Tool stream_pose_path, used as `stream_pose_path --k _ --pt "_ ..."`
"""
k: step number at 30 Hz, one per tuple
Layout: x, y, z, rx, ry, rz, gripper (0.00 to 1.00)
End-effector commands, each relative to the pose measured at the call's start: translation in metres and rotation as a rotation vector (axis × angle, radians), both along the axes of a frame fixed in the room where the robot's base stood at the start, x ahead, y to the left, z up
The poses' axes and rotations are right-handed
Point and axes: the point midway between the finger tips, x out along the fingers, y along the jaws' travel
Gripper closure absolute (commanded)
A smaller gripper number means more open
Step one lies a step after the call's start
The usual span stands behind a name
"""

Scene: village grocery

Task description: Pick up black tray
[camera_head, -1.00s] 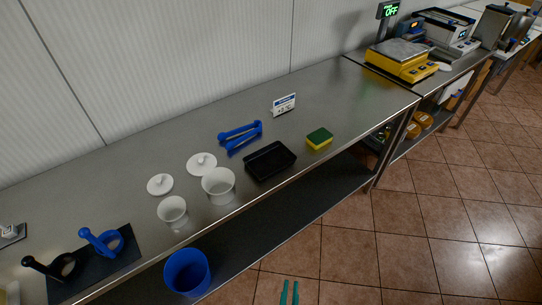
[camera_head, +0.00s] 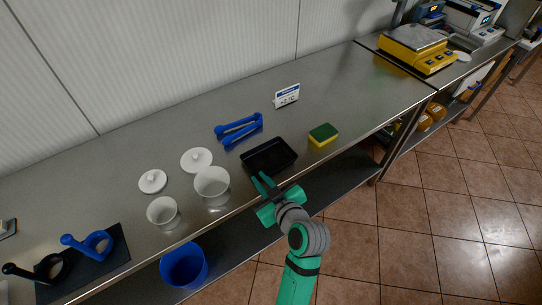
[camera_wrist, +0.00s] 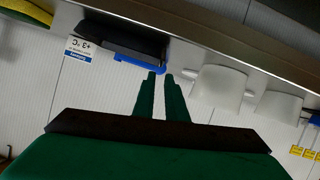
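The black tray (camera_head: 270,158) is a shallow rectangular dish near the front edge of the steel table (camera_head: 320,105). It also shows in the wrist view (camera_wrist: 125,36), upper left of my fingers, seen low from the side and upside down. My green gripper (camera_head: 262,179) is in front of the tray's near left side. In the wrist view its two fingers (camera_wrist: 160,74) stand a little apart with nothing between them. I cannot tell exactly how far the fingertips are from the tray; they do not hold it.
White cups (camera_head: 212,184) (camera_head: 163,212) stand left, near lids (camera_head: 196,160). A price sign (camera_head: 287,95) stands behind. A blue bin (camera_head: 184,266) is below the table's front edge.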

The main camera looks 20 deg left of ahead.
Motion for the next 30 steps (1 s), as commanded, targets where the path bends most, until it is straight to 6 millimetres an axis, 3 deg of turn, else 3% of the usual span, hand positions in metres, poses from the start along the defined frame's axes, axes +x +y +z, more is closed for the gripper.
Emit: stream_pose_path --k 12,30 --pt "0.03 0.038 -0.015 -0.004 -0.004 0.021 0.88" --pt "0.064 0.075 -0.042 -0.004 -0.004 0.015 0.88"
